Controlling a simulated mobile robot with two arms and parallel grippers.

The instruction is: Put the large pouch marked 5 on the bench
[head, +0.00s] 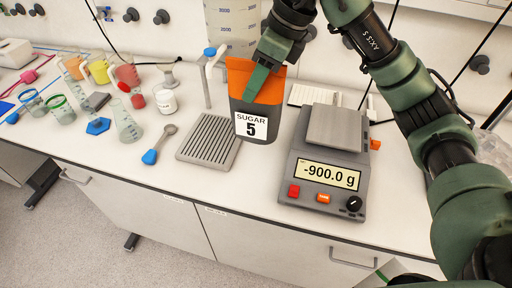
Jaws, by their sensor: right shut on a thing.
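The large pouch (250,110) is dark grey with an orange top and a white label reading "SUGAR 5". My right gripper (262,80) is shut on its orange upper part and holds it upright. In the head view the pouch overlaps the right edge of the ribbed grey tray; whether its bottom touches anything is hard to tell. The white bench (265,178) runs across the view below and around it. My left gripper is not in view.
A scale (328,160) reading -900.0 g stands right of the pouch. The ribbed tray (209,140) is left, with a blue-handled tool (160,145) beside it. Beakers, flasks and a white jar (166,102) crowd the bench's left. Bare bench lies in front of the tray.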

